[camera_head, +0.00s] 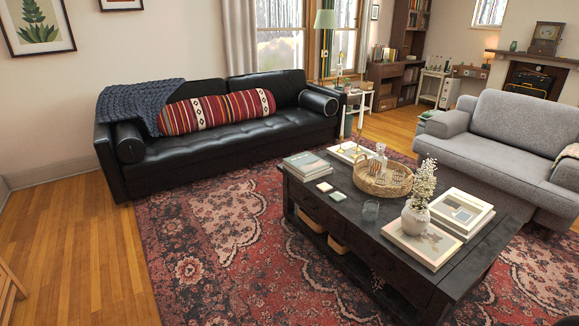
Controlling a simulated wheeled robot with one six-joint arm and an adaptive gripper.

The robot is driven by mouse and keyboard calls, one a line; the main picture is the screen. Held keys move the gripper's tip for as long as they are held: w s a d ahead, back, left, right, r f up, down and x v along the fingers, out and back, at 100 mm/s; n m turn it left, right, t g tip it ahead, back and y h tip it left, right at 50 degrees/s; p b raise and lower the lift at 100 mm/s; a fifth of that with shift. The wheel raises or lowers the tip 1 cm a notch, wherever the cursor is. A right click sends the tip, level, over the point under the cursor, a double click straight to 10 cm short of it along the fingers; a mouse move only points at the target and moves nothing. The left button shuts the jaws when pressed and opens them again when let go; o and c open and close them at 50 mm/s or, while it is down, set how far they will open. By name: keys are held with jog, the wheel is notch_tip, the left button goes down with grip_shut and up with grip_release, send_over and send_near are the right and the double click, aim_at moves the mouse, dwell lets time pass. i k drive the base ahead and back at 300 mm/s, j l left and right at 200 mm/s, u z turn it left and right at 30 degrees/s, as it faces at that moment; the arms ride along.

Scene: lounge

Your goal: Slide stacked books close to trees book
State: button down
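Several books lie on the dark coffee table (345,215). A small stack of books (306,163) lies flat at its left end. A second stack (462,211) with a framed picture on its cover lies near the right end. A pale book (416,252) lies in front of that stack, with a white vase (415,218) on it. I cannot make out which cover shows trees. My gripper is not in view.
The patterned rug (230,260) is clear at front left.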

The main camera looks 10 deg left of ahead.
aim_at(306, 165)
jog(key=i+j, duration=0.8)
jog(key=j, duration=0.15)
jog(key=i+j+z, duration=0.1)
jog(key=i+j, duration=0.75)
jog(key=j, duration=0.15)
jog(key=i+j, duration=0.35)
jog(key=j, duration=0.15)
jog(key=i+j+z, duration=0.1)
jog(key=i+j, duration=0.7)
jog(key=j, duration=0.25)
